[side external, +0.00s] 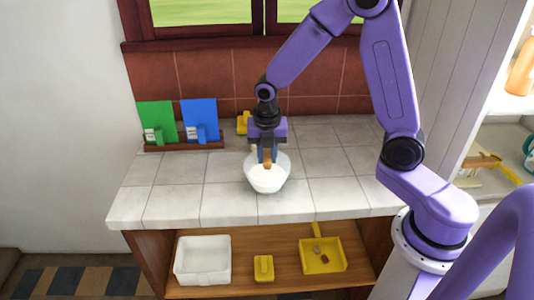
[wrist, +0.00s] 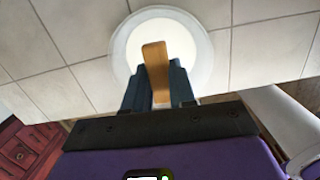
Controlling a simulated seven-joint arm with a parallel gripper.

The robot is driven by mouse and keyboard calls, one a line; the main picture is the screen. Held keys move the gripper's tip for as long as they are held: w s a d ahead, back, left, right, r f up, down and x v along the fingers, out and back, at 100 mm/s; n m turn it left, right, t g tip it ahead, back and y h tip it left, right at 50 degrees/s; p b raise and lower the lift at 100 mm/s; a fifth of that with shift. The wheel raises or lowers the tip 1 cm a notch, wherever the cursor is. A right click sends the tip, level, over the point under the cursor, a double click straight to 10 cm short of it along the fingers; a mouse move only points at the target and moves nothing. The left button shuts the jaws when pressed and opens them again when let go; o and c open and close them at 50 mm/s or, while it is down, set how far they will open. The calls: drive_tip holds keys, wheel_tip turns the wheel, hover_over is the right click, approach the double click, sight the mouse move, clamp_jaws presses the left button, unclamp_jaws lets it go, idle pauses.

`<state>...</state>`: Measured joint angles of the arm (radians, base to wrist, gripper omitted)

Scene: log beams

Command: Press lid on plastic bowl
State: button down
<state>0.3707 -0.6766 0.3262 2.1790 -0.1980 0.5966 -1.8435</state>
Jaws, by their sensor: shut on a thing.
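My gripper (side external: 267,155) points down over the counter and is shut on a brown wooden handle (wrist: 155,62). The handle stands out from a round white lid (wrist: 190,45) in the wrist view. A pale, translucent rim, seemingly the plastic bowl's (wrist: 118,47), shows around the lid. In the side view the plastic bowl (side external: 250,166) sits on the tiled counter, with the white lid (side external: 268,181) at its near side. The fingers (wrist: 157,82) hide part of the lid. I cannot tell whether the lid is level or seated all round.
The tiled counter (side external: 180,190) is clear around the bowl. A rack (side external: 185,145) with green and blue boards stands at the back left, and a yellow item (side external: 242,122) stands at the back. Below are a white bin (side external: 203,260), a small yellow item (side external: 263,268) and a yellow dustpan (side external: 322,256).

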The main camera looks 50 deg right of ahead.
idle(0.3)
drive_tip(key=shift+c, duration=1.9)
unclamp_jaws()
drive_tip(key=shift+r, duration=3.5)
drive_tip(key=shift+w+r, duration=0.1)
drive_tip(key=shift+r, duration=0.15)
drive_tip(key=c, duration=0.9)
drive_tip(key=shift+d+r, duration=0.1)
drive_tip(key=shift+r, duration=0.3)
drive_tip(key=c, duration=0.5)
drive_tip(key=shift+r+n+g+y, duration=0.3)
drive_tip(key=shift+r+g+y, duration=0.1)
drive_tip(key=shift+r, duration=0.15)
clamp_jaws()
drive_tip(key=shift+f, duration=3.2)
